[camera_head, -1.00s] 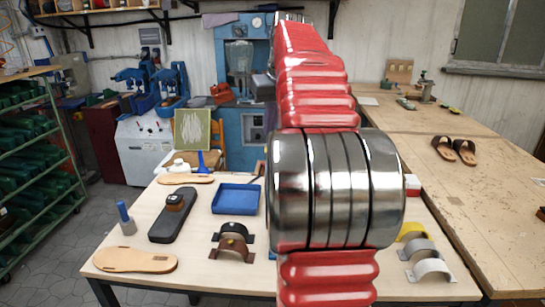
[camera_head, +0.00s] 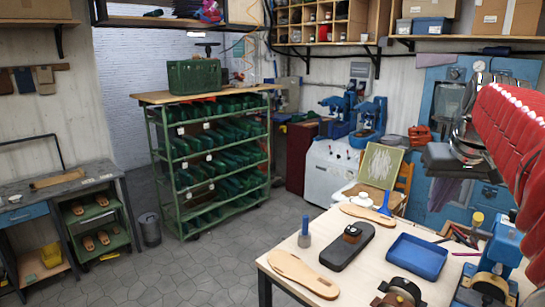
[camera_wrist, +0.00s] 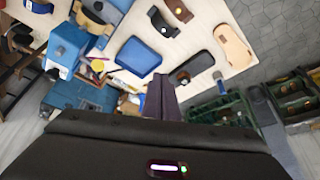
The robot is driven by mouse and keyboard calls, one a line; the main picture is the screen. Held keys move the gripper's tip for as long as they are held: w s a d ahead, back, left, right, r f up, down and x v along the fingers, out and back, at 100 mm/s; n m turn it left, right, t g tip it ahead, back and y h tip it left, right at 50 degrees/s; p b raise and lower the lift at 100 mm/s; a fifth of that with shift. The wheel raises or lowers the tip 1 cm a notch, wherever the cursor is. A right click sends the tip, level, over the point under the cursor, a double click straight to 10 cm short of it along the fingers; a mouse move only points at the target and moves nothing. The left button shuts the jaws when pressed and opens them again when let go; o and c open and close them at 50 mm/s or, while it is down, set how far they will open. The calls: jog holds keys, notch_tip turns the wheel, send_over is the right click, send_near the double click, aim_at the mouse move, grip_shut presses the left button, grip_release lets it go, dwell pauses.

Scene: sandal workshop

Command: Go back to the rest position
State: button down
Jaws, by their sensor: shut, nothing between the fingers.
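My gripper (camera_wrist: 163,97) shows at the bottom middle of the wrist view, its dark fingers together with nothing between them. In the head view my red and metal arm comes in from the right edge, and the dark gripper hangs in the air at its end, above the back of the work table (camera_head: 337,248). It touches nothing that I can see.
A green rack (camera_head: 209,160) of shoe forms stands at the centre left, with a green crate (camera_head: 194,76) on top. A grey workbench (camera_head: 60,190) is at the left. A white cabinet (camera_head: 330,172) with blue machines stands behind the table.

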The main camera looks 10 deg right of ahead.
jog(key=s+a+f+n, duration=0.1)
jog(key=s+a+f, duration=0.4)
jog(key=a, duration=0.3)
jog(key=s+a+f+n+y, duration=0.1)
jog(key=s+a+f, duration=0.5)
jog(key=a, duration=0.3)
jog(key=s+a+f+n+t, duration=0.1)
jog(key=s+a+f, duration=0.4)
jog(key=a+f, duration=0.2)
jog(key=shift+s+a, duration=0.25)
jog(key=shift+a, duration=0.95)
